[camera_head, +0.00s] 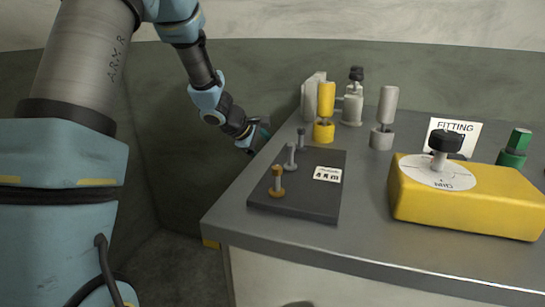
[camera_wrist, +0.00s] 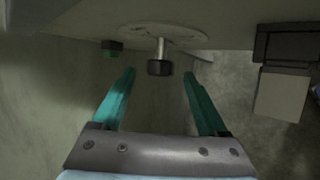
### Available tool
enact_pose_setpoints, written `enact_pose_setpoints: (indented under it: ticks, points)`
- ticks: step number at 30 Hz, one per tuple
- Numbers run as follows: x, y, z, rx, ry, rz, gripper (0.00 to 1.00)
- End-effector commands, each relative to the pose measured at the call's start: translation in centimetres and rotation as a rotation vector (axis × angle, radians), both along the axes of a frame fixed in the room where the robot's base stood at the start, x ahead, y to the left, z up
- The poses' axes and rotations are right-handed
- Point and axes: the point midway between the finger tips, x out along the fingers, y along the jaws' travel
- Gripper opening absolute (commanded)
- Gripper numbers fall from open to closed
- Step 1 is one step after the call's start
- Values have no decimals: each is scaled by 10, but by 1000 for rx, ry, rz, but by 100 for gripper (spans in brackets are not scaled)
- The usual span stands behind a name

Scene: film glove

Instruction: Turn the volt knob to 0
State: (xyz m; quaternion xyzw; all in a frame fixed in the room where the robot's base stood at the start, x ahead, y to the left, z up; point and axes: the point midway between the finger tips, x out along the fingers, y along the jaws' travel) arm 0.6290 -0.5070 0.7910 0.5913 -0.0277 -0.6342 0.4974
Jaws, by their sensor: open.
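A black knob (camera_head: 446,141) stands on a short shaft on a round white dial (camera_head: 437,172) atop a yellow box (camera_head: 470,205), at the right of the table in the head view. The dial bears small lettering that looks like MID; I cannot read the pointer position. My gripper (camera_head: 262,132) is beyond the table's left edge, well apart from the box. In the wrist view, my gripper (camera_wrist: 158,74) has two teal fingers spread open and empty. A dark knob (camera_wrist: 160,67) on a shaft under a pale disc (camera_wrist: 162,32) shows farther off between them, appearing upside down.
A dark plate (camera_head: 300,205) with several pegs lies at the table's left. Yellow (camera_head: 325,105) and grey (camera_head: 385,115) posts, a FITTING sign (camera_head: 453,132) and a green fitting (camera_head: 515,147) stand behind. The grey table (camera_head: 370,250) has free room in front of the box.

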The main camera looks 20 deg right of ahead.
Motion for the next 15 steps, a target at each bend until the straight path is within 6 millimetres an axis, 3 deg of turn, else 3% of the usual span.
enact_pose_setpoints:
  ticks: [5,15]
  points:
    - [3,-10,-11,0,0,-1,76]
    - [3,-12,-13,0,-1,-1,75]
